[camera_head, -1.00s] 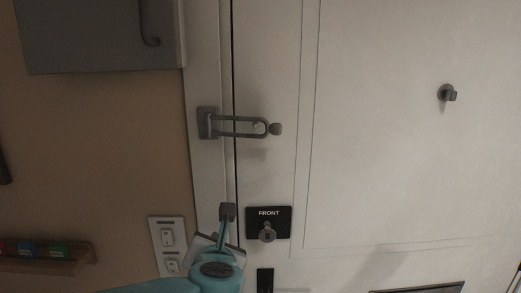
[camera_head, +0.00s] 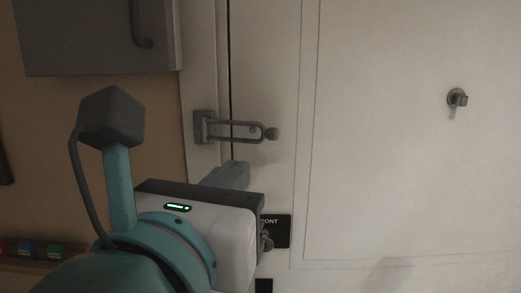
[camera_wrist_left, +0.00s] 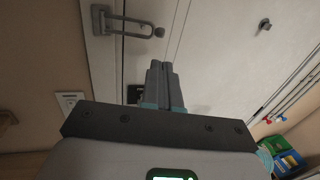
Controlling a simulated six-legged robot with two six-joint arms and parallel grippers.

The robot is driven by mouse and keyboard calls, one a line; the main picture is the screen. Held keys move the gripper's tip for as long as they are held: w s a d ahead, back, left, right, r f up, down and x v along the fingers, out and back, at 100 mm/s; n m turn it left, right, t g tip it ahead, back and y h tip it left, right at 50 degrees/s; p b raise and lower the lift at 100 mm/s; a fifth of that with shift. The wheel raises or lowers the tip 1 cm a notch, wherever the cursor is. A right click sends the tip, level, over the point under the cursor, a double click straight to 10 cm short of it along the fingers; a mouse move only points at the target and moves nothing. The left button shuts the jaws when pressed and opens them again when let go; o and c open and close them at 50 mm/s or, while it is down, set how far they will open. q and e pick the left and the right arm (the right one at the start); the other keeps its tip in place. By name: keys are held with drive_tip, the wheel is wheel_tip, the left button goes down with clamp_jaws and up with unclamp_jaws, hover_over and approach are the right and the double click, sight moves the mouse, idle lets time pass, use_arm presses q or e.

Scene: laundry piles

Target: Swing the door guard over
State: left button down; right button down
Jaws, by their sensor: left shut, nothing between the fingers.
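The door guard (camera_head: 240,130) is a grey metal loop on a plate fixed to the door frame. In the head view its loop reaches right across the door gap and its end is at a round knob (camera_head: 272,134) on the white door (camera_head: 400,190). The guard also shows at the upper left of the left wrist view (camera_wrist_left: 130,24). My left gripper (camera_head: 236,168) is below the guard and apart from it in the head view. Its fingers are shut and empty, side by side in the left wrist view (camera_wrist_left: 161,68). My right gripper is not in view.
A black plate marked FRONT (camera_head: 277,231) with a lock is partly hidden behind my left gripper. A grey cabinet (camera_head: 85,40) hangs at the upper left. A small fitting (camera_head: 457,98) is on the door at right. A shelf with colored items (camera_head: 40,251) is at lower left.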

sight(271, 135)
use_arm(q)
drive_tip(key=p+x, duration=0.3)
drive_tip(key=x, duration=1.1)
drive_tip(key=shift+d, duration=0.1)
drive_tip(key=shift+s, duration=0.1)
drive_tip(key=shift+w, duration=0.2)
